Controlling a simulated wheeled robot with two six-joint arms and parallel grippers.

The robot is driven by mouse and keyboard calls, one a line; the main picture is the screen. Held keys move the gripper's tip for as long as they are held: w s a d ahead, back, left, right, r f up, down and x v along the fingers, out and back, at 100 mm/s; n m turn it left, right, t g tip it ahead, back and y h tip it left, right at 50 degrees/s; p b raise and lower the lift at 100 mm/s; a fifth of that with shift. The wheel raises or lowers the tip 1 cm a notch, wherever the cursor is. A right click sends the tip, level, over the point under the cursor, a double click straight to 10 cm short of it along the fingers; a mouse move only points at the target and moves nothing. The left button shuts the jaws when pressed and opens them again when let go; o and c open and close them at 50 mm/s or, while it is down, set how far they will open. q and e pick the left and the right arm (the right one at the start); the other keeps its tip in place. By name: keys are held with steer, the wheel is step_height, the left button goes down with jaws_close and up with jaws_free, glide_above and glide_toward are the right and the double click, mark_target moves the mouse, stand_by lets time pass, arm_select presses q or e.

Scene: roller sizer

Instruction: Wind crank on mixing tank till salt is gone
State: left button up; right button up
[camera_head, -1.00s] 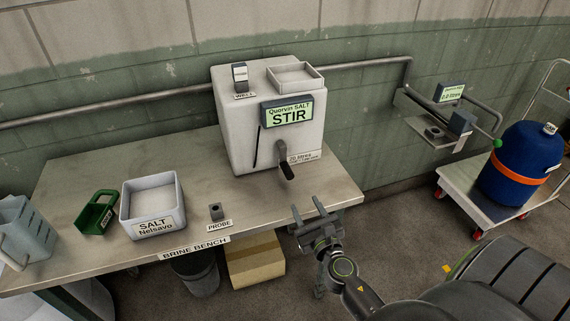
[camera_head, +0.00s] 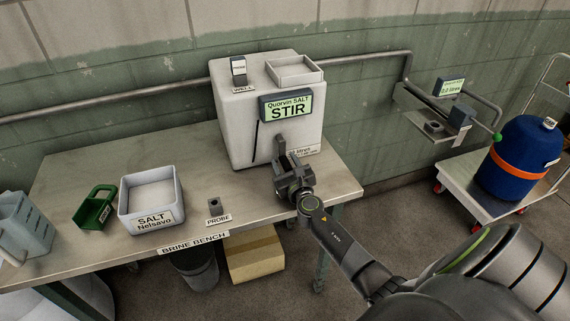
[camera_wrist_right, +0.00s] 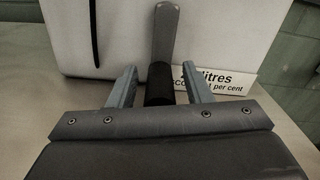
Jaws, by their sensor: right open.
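The white mixing tank (camera_head: 235,125) stands on the bench and its display (camera_head: 286,107) reads "Quorvin SALT STIR". The crank (camera_head: 279,146) hangs down on its front face. In the right wrist view the grey crank arm (camera_wrist_right: 166,35) ends in a black handle (camera_wrist_right: 160,84). My right gripper (camera_head: 289,163) is open at the crank. In the right wrist view its two fingers (camera_wrist_right: 158,88) stand on either side of the black handle, with a gap on each side. In the head view the gripper hides the handle. My left gripper is not in view.
On the bench (camera_head: 80,165) are a salt box (camera_head: 157,220), a green scoop (camera_head: 95,208), a grey jug (camera_head: 22,228) and a probe holder (camera_head: 214,205). A blue drum (camera_head: 515,160) stands on a cart at right. The bench's right end is clear.

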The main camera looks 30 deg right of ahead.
steer(key=shift+w, duration=0.1)
steer(key=shift+c, duration=0.4)
steer(key=c, duration=0.9)
